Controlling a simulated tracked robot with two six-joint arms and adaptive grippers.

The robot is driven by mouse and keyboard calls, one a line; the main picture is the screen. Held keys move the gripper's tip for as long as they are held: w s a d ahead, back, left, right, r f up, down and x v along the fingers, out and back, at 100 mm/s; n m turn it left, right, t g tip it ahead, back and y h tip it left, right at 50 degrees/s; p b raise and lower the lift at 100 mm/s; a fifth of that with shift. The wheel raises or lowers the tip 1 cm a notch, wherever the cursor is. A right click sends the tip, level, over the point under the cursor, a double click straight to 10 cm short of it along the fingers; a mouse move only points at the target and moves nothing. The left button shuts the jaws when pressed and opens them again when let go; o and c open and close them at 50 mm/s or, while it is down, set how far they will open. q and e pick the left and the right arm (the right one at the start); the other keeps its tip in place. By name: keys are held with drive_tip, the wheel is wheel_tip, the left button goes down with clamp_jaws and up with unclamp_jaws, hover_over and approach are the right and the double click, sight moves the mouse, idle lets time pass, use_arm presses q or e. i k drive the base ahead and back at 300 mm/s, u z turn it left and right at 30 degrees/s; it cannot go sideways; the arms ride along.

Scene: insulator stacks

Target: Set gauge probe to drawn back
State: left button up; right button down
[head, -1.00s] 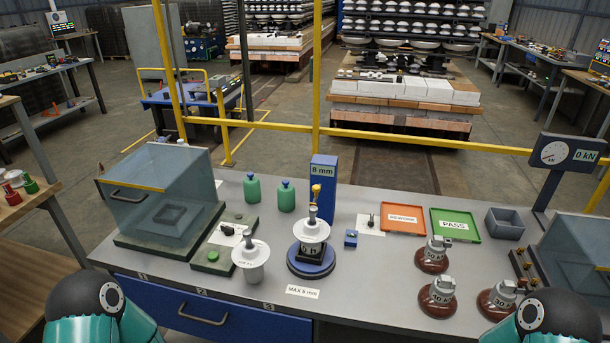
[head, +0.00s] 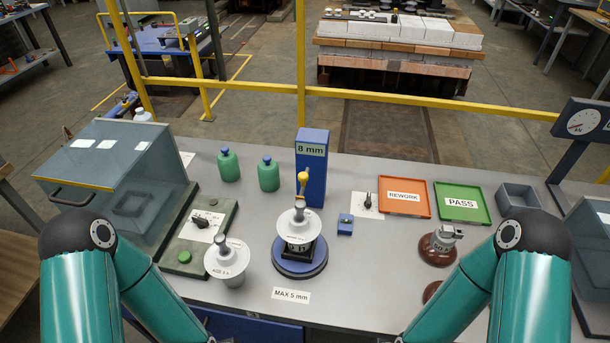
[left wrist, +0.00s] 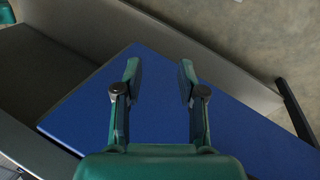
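The gauge (head: 312,165) is a blue upright post on the bench with an "8 mm" readout. Its yellow probe (head: 303,178) reaches down in front of the post, at the top of a white insulator (head: 298,226) on a round blue stand (head: 300,266). I cannot tell whether the probe touches it. A small black lever switch (head: 367,201) stands on a white plate to the right of the gauge. My left gripper (left wrist: 160,82) is open and empty in the left wrist view, over a blue panel. My right gripper is not in view.
Another insulator (head: 227,259) stands left of the gauge. A clear-lidded box (head: 118,185) and a base with a knob and green button (head: 184,257) are further left. Orange REWORK (head: 404,212) and green PASS (head: 478,216) trays lie right. Brown-based parts (head: 438,250) stand near my right arm.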

sight(303, 177)
drive_tip(key=z, duration=0.05)
drive_tip(key=k, duration=0.5)
drive_tip(key=z, duration=1.1)
drive_tip(key=k, duration=1.35)
drive_tip(key=u, duration=0.35)
drive_tip(key=i, duration=1)
